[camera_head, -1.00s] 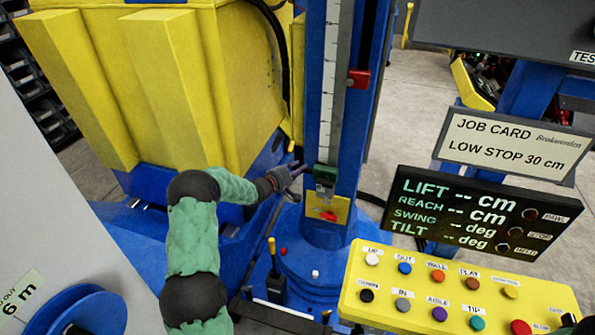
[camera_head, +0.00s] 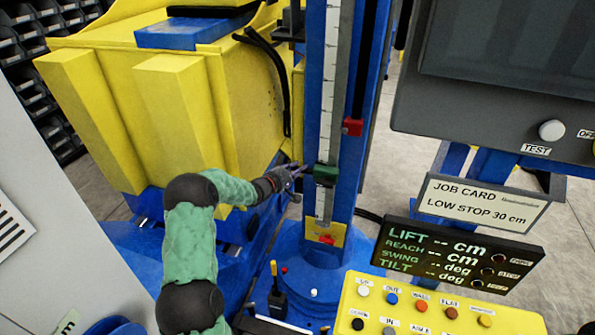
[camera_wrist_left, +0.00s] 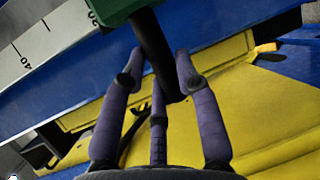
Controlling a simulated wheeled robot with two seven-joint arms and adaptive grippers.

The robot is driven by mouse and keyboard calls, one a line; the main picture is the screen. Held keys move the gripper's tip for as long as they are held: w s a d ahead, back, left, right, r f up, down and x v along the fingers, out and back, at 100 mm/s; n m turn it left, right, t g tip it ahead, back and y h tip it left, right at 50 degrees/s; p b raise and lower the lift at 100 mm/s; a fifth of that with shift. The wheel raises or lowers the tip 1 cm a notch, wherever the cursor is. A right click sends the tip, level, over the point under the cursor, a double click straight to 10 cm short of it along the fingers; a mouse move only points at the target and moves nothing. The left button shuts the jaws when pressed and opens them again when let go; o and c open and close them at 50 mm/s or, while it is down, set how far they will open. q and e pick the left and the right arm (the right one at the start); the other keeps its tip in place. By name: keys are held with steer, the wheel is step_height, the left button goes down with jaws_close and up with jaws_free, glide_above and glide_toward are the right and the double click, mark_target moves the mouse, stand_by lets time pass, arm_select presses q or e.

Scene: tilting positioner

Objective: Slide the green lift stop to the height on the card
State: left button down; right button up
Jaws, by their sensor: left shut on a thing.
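The green lift stop (camera_head: 325,175) sits on the blue column beside the white scale (camera_head: 328,130). It also shows at the top edge of the left wrist view (camera_wrist_left: 112,10), with a black handle (camera_wrist_left: 155,45) sticking out. My left gripper (camera_head: 297,171) is at the left of the stop, its purple fingers (camera_wrist_left: 162,75) shut around that handle. In the wrist view a 40 shows on the scale, and a partly hidden number is beside the stop. The job card (camera_head: 482,203) reads LOW STOP 30 cm. My right gripper is out of view.
A red stop (camera_head: 352,127) sits higher on the column. A yellow plate with a red part (camera_head: 326,239) is below the green stop. The display (camera_head: 455,254) shows dashes. A yellow button panel (camera_head: 440,308) stands at lower right, and a yellow machine body (camera_head: 180,110) at left.

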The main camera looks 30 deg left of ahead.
arm_select(q)
steer(key=shift+w+a+r, duration=0.1)
steer(key=shift+a+r, duration=0.05)
steer(key=shift+r, duration=0.5)
steer(key=c, duration=1)
jaws_free()
steer(key=shift+o, duration=0.5)
steer(key=shift+f, duration=0.2)
steer(key=v, duration=1.2)
steer(key=shift+f, duration=0.1)
